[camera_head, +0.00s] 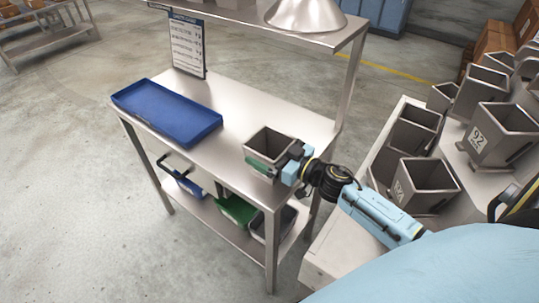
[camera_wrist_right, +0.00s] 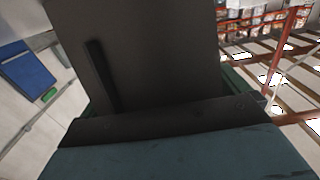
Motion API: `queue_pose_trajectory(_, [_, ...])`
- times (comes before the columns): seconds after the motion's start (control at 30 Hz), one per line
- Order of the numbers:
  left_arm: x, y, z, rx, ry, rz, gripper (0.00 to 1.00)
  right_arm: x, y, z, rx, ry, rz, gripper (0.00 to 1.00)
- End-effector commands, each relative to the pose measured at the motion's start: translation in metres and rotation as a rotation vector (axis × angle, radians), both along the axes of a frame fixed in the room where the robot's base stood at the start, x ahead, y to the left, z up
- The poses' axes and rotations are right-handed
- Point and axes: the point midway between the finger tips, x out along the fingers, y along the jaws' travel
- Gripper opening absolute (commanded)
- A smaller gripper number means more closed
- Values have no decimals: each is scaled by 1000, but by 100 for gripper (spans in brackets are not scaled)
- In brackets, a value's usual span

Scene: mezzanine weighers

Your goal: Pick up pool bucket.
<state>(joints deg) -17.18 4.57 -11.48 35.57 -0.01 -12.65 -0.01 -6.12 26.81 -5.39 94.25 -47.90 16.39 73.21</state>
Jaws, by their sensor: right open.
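A grey, square, open-topped metal bucket (camera_head: 268,143), likely the pool bucket, stands upright near the right front corner of the steel table (camera_head: 235,107). A green patch shows low on its near side. My right gripper (camera_head: 290,168) is open at the bucket's right side; its fingers are partly hidden, and I cannot tell whether they touch it. In the right wrist view a dark bucket wall (camera_wrist_right: 150,60) with a vertical bar fills the middle, very close to the camera. My left gripper is not in view.
A blue tray (camera_head: 168,112) lies on the table's left. Bins, including a green one (camera_head: 236,210), sit on the lower shelf. Several similar buckets (camera_head: 425,182) crowd the right. Table between tray and bucket is bare.

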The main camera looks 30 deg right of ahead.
Motion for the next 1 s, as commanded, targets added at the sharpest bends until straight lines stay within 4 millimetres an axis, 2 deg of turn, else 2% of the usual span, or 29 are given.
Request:
queue_pose_trajectory(0.1, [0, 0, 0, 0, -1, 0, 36, 0, 0, 0, 0, 0, 0, 97])
queue_pose_trajectory(0.43, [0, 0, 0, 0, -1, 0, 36, 0, 0, 0, 0, -1, 0, 56])
queue_pose_trajectory(0.73, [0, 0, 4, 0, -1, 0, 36, 0, 0, 9, -1, -5, 1, 55])
queue_pose_trajectory(0.87, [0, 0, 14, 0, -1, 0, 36, 0, 0, 31, -2, -5, 4, 55])
queue_pose_trajectory(1.0, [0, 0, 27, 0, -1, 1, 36, 0, 0, 60, -4, -6, 4, 55])
